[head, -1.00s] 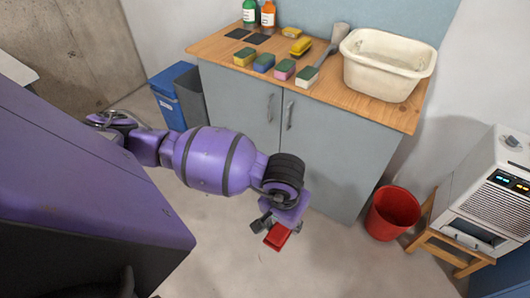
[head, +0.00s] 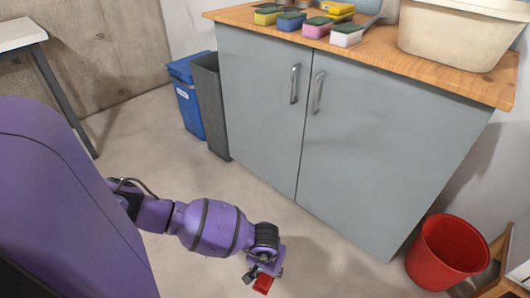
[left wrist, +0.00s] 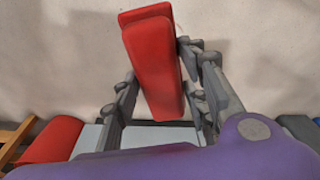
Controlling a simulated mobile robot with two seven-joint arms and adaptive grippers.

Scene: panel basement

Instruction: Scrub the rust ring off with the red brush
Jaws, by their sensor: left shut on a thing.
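My left gripper (head: 262,275) is at the bottom middle of the head view, above the floor in front of the cabinet. It is shut on the red brush (head: 263,285). In the left wrist view the brush (left wrist: 152,58) is a long red block between the grey fingers of the gripper (left wrist: 160,85). Its bristles cannot be made out. No rust ring can be seen in either view. My right gripper is not in view.
A grey cabinet (head: 345,130) has a wooden top (head: 375,45) with several sponges and a cream basin (head: 455,35). A red bucket (head: 445,255) stands on the floor at the right. Blue (head: 187,105) and grey (head: 211,105) bins stand left of the cabinet. Floor between is clear.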

